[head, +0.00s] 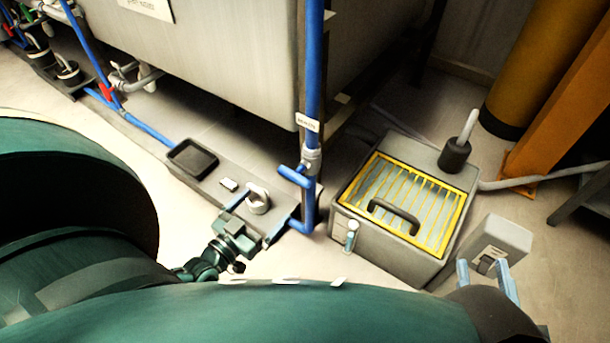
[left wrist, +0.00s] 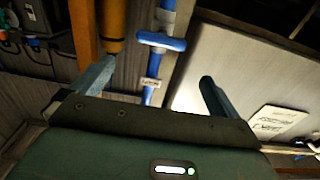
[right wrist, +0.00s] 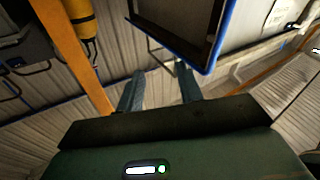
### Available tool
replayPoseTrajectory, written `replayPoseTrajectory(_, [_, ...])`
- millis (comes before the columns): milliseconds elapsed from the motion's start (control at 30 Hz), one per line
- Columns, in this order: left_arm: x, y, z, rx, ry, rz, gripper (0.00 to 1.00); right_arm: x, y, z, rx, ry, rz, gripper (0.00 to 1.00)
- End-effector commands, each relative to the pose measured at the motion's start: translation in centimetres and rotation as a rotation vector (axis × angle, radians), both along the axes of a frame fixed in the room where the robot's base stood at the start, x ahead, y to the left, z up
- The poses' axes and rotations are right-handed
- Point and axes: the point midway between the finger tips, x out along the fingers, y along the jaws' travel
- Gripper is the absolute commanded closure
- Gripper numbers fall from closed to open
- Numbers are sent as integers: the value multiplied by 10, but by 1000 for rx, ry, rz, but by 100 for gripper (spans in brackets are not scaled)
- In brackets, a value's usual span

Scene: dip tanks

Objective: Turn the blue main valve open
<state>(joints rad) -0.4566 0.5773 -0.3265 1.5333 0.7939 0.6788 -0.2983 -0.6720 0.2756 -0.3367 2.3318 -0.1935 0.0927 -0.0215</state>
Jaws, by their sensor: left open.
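The blue main valve (head: 294,176) has a blue bar handle on an upright blue pipe in front of the tank, below a small white label (head: 307,122). In the left wrist view the blue handle (left wrist: 162,41) lies beyond and between the fingers, apart from them. My left gripper (head: 270,211) is open and empty, just left of and below the handle in the head view. My right gripper (head: 486,274) is off to the right, past the grated box. Its fingers stand apart with nothing between them, also in the right wrist view (right wrist: 160,75).
A large grey tank (head: 210,50) stands behind the pipe. A grey plinth bears a black tray (head: 192,159) and a pale round fitting (head: 258,200). A grey box with a yellow-framed grate (head: 416,204) stands right of the pipe. An orange post (head: 565,110) is at far right.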

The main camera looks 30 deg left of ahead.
Motion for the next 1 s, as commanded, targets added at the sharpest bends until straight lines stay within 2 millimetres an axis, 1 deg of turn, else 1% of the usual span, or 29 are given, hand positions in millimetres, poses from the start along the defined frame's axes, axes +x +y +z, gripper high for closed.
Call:
replayPoseTrajectory(33, [2,2,-3,0,-4,4,0,-1,0,-2,2,-5,2,64])
replayPoseTrajectory(167, [16,1,-2,0,-8,5,0,0,1,0,13,-9,5,64])
replayPoseTrajectory(267, [34,-1,-2,-1,-8,5,0,1,2,-2,26,-10,8,64])
replayPoseTrajectory(500, [86,-5,-3,0,-8,5,0,2,4,-3,68,-12,21,64])
replayPoseTrajectory(600, [103,-6,-3,-1,-6,5,0,3,5,-3,83,-11,27,64])
replayPoseTrajectory(700, [116,-8,-3,1,-5,4,0,3,6,-3,99,-12,32,64])
replayPoseTrajectory(833, [127,-8,-2,0,-4,5,0,3,7,0,110,-16,36,64])
replayPoseTrajectory(1000, [131,-9,-1,1,-2,4,0,4,7,1,114,-14,37,64])
